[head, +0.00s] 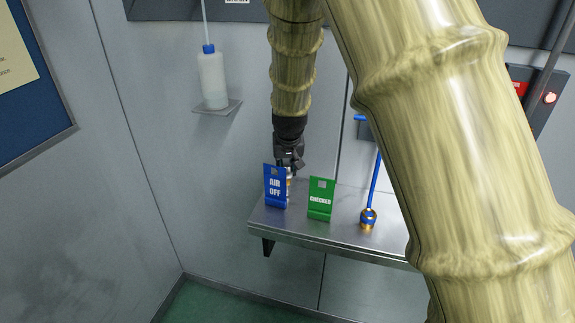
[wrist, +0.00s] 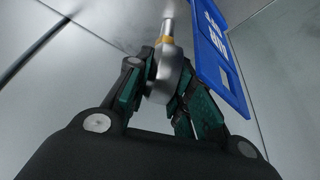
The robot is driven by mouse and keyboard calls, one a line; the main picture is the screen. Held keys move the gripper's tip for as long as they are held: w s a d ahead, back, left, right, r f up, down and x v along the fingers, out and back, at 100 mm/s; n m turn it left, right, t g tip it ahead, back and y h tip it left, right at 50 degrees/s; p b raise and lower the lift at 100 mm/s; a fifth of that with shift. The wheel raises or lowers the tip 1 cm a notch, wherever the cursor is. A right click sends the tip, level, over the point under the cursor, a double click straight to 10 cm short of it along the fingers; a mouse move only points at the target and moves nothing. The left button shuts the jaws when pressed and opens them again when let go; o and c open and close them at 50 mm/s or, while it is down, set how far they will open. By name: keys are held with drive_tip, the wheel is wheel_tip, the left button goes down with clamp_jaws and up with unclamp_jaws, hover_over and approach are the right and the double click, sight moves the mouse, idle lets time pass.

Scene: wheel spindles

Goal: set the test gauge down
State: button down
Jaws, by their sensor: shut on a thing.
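My gripper (head: 288,170) points down at the left end of a metal wall shelf (head: 345,226), just behind the blue "AIR OFF" sign. In the wrist view, my gripper (wrist: 160,90) is shut on the test gauge (wrist: 164,72), a silver, rounded body with a brass-coloured ring and a pale stem. In the head view, only a small part of the gauge (head: 289,182) shows beside the sign, and its lower end is hidden. I cannot tell whether it touches the shelf.
The blue sign (head: 275,188) stands very close to my gripper and also shows in the wrist view (wrist: 220,58). A green "CHECKED" sign (head: 321,198) and a brass fitting on a blue hose (head: 368,218) are farther right. A white bottle (head: 213,80) stands on a small wall ledge.

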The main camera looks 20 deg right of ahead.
drive_tip(key=c, duration=1.5)
unclamp_jaws()
drive_tip(key=shift+w+f, duration=0.1)
drive_tip(key=shift+f, duration=0.05)
drive_tip(key=shift+b+v, duration=1.7)
drive_tip(key=shift+v, duration=4.45)
